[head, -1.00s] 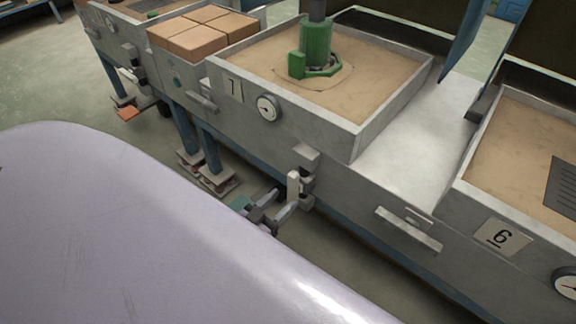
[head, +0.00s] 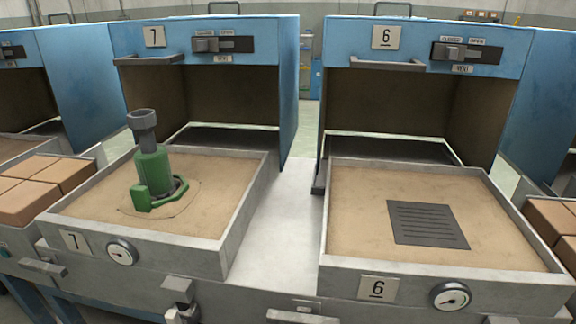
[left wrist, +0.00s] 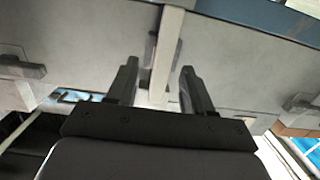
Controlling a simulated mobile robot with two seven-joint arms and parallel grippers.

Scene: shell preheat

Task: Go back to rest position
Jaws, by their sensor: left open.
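My left gripper (left wrist: 157,88) shows in the left wrist view with its two dark fingers apart and nothing between them. Beyond the fingers is a grey bench front with a light vertical bar (left wrist: 165,50); I cannot tell how far away it is. Neither gripper shows in the head view. My right gripper is in no frame. In the head view a green and grey tool (head: 152,168) stands in the sand of tray 7 (head: 240,205), on the left. Tray 6 (head: 400,268), on the right, has a dark slotted plate (head: 428,224) lying on its sand.
Blue hoods numbered 7 (head: 270,40) and 6 (head: 345,40) stand behind the trays, open at the front. Brown bricks (head: 35,185) lie at the left and more (head: 552,215) at the right. A bare grey worktop strip (head: 285,215) lies between the trays. Gauges and handles line the bench front.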

